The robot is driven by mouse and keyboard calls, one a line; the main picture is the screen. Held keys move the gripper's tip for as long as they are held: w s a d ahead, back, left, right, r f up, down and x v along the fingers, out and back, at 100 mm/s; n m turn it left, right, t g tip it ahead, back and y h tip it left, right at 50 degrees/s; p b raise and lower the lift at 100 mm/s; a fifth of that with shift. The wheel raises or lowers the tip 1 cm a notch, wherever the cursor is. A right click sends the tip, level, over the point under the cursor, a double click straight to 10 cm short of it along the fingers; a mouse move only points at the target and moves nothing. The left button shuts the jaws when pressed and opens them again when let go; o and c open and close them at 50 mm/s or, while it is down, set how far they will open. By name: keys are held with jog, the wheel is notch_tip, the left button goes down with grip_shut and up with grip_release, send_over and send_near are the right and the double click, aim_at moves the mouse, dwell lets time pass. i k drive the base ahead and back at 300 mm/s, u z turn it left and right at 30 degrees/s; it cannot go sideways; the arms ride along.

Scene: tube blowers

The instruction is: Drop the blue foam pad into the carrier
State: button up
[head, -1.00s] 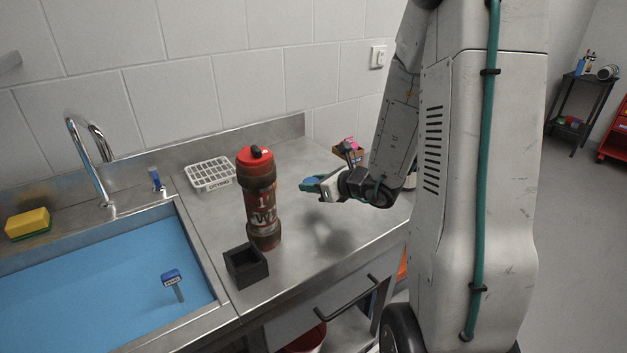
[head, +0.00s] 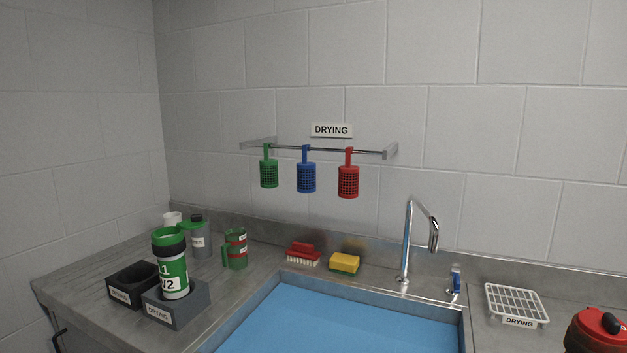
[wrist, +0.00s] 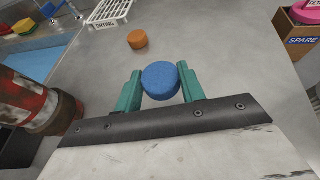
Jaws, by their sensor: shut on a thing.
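The blue foam pad (wrist: 161,80) is a short round plug between the two teal fingers of my gripper (wrist: 160,70) in the wrist view. My gripper is shut on it, above the steel counter. A red canister with a red cap (head: 598,332) is cut off at the lower right of the head view. Its worn red body (wrist: 30,105) lies left of my gripper in the wrist view. A green and white canister (head: 172,268) stands upright in a grey holder (head: 178,308) marked DRYING. Which canister is the carrier is not labelled. My gripper is outside the head view.
An orange round pad (wrist: 138,39) lies on the counter beyond my gripper. A white drying rack (head: 516,303) stands right of the blue-bottomed sink (head: 335,322). A SPARE box (wrist: 295,32) is at the right. Green, blue and red baskets hang on a wall rail (head: 330,150).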

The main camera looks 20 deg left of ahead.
aim_at(175, 282)
jog(key=z, duration=2.15)
jog(key=k, duration=2)
jog(key=u, duration=2.7)
